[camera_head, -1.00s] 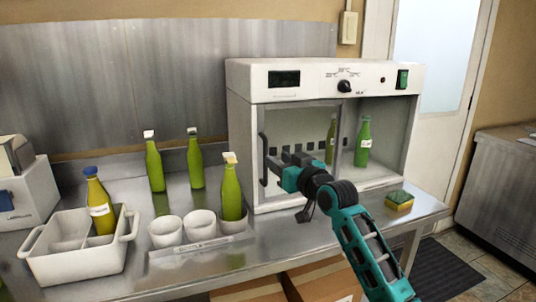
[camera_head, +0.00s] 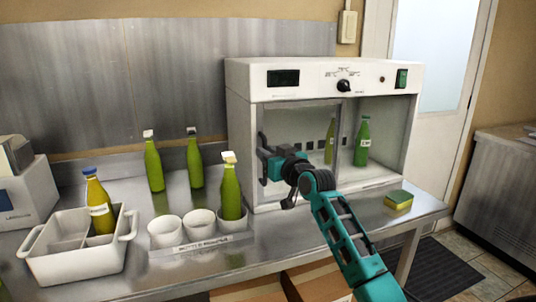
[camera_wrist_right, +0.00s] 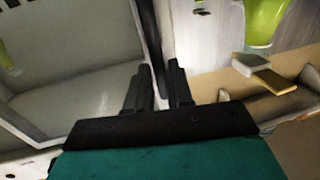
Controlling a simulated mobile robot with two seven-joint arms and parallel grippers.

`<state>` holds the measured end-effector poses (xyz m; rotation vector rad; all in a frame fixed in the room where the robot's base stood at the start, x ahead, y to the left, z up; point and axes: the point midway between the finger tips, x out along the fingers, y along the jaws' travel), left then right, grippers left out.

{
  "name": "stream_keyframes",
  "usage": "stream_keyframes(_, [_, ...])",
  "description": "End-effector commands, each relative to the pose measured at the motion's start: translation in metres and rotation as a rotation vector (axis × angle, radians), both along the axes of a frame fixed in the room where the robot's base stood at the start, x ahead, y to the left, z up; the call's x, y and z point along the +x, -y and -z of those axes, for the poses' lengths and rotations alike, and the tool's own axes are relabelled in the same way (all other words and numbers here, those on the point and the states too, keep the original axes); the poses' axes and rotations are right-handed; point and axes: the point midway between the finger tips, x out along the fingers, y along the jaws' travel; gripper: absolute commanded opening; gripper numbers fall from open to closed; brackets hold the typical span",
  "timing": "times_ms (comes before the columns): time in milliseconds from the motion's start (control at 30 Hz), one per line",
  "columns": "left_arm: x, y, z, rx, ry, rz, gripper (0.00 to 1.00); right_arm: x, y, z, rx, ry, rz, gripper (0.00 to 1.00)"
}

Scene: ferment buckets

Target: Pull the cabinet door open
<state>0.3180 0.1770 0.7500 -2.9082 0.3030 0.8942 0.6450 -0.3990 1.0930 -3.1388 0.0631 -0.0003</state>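The white cabinet (camera_head: 238,130) stands on the steel bench. Its glass door (camera_head: 300,118) covers the left part of the front and looks closed. The dark vertical door handle (camera_head: 262,141) is at the door's left edge. My right gripper (camera_head: 265,163) is at the handle, reaching in from the lower right. In the right wrist view, the dark handle bar (camera_wrist_right: 150,40) runs between the two fingers (camera_wrist_right: 160,88) of this gripper, which sit close on either side of it. The lower part of the handle is hidden by the gripper. My left gripper is in neither view.
A green bottle (camera_head: 362,141) stands in the cabinet's right part. A yellow-green sponge (camera_head: 398,199) lies on the bench at right. Several bottles, white cups (camera_head: 200,222) and a white divided bin (camera_head: 80,268) are on the left. The bench before the door is largely clear.

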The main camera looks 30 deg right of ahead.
Motion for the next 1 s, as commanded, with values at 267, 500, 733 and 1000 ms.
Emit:
stream_keyframes(267, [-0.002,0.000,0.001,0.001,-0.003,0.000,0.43,0.000,0.000,0.000,0.000,0.000,0.000,0.00])
stream_keyframes(500, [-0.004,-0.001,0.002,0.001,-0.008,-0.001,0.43,0.000,0.000,0.000,0.000,0.000,0.000,0.00])
stream_keyframes(733, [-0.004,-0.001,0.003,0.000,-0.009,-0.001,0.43,0.000,0.000,0.000,0.000,-0.001,0.000,0.00])
stream_keyframes(1000, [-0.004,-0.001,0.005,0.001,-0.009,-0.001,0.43,-0.003,0.012,0.001,-0.005,-0.002,0.003,0.00])
